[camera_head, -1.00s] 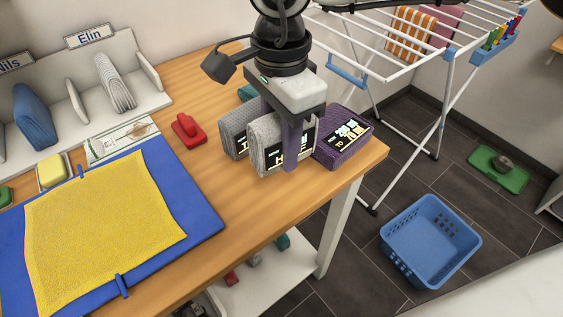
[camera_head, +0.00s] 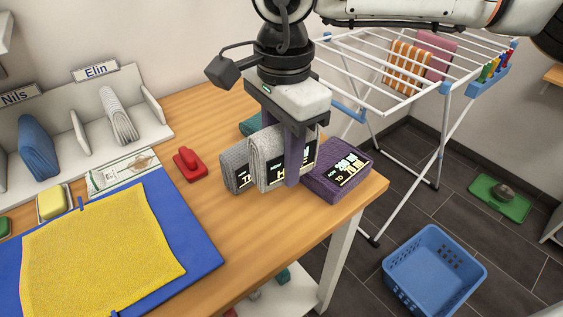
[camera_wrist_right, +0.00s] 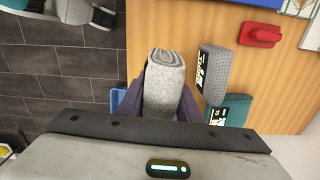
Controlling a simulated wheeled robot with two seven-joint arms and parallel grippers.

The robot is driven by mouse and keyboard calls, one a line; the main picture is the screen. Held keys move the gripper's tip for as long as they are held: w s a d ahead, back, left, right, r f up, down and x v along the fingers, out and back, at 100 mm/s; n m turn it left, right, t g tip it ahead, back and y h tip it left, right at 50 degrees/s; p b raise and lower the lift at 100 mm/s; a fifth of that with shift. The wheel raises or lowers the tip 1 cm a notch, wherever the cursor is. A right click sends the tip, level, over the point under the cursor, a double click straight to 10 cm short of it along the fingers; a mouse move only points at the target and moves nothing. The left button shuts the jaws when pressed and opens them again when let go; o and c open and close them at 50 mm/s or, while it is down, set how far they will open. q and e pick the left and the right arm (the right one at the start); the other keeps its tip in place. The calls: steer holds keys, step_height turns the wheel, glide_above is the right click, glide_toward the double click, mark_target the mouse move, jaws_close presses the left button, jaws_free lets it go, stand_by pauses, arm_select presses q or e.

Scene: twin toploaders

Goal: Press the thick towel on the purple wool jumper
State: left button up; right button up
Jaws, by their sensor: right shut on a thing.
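The thick towel is a light grey folded bundle (camera_head: 268,160) with a dark label. My right gripper (camera_head: 283,178) is shut on it, with its fingers pointing down. In the right wrist view the towel (camera_wrist_right: 164,85) sits between the two fingers. The purple wool jumper (camera_head: 325,187), folded and with a dark label, lies near the table's right corner, just right of the towel. In the wrist view I cannot make the jumper out. Whether the towel touches it is unclear. My left gripper is not in view.
A darker grey folded piece (camera_head: 236,160) and a teal one (camera_head: 250,125) are close to the left and behind. A red object (camera_head: 190,163), a yellow cloth on a blue mat (camera_head: 205,240) and a shelf lie left. A drying rack (camera_head: 440,130) and a blue basket (camera_head: 430,270) stand right.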

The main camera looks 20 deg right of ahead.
steer(key=w+d+r+n+p, duration=0.1)
steer(key=w+d+p, duration=0.1)
steer(key=w+d, duration=0.25)
steer(key=n+p, duration=0.1)
steer(key=n, duration=0.1)
glide_toward(323, 154)
steer(key=shift+w+a, duration=0.15)
steer(key=shift+a, duration=0.1)
steer(key=shift+d+f, duration=0.25)
steer(key=shift+f, duration=0.05)
step_height(323, 154, down, 5)
steer(key=b, duration=0.3)
steer(key=shift+r+b, duration=0.15)
steer(key=shift+b, duration=0.2)
steer(key=shift+f+b, duration=0.3)
steer(key=shift+f, duration=0.25)
steer(key=shift+a+f, duration=0.1)
steer(key=shift+f, duration=0.2)
